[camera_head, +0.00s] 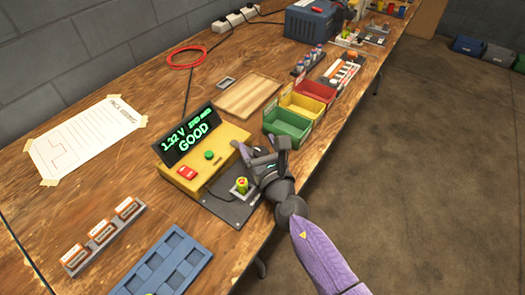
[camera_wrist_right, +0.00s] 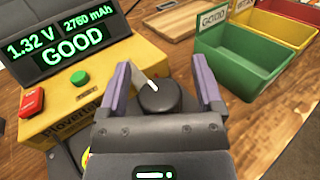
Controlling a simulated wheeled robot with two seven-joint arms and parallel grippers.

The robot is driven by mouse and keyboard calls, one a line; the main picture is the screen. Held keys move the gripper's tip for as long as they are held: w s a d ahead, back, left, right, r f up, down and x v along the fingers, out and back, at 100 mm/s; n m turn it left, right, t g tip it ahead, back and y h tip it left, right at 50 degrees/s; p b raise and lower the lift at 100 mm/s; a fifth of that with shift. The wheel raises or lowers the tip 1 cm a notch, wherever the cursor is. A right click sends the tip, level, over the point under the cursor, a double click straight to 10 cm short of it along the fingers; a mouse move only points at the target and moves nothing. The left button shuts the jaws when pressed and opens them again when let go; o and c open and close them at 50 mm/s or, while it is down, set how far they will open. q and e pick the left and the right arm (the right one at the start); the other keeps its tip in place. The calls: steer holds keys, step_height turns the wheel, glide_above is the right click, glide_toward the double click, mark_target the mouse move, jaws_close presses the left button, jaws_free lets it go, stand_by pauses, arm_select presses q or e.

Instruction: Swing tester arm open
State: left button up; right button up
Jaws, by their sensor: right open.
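The yellow tester (camera_head: 215,157) stands on the bench, its tilted display (camera_head: 187,135) reading 1.32 V and GOOD; the display also shows in the right wrist view (camera_wrist_right: 70,40). My right gripper (camera_head: 265,156) is open beside the tester's right end. In the right wrist view, a black round knob (camera_wrist_right: 158,95) with a pale thin rod, apparently the tester arm's handle, lies between the open fingers (camera_wrist_right: 162,92). I cannot tell whether they touch it. My left gripper is out of view.
Green (camera_head: 287,126), yellow (camera_head: 303,106) and red (camera_head: 316,91) bins stand behind my right gripper. A wooden tray (camera_head: 247,95) lies behind the tester. A blue slotted tray (camera_head: 165,268) and a grey rack (camera_head: 103,236) are at the front left. The bench edge runs beneath my right arm.

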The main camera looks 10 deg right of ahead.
steer(key=s, duration=0.3)
steer(key=s+d, duration=0.1)
steer(key=s, duration=0.2)
steer(key=s+p, duration=0.1)
steer(key=s, duration=0.2)
steer(key=shift+d, duration=0.35)
steer(key=shift+s, duration=0.15)
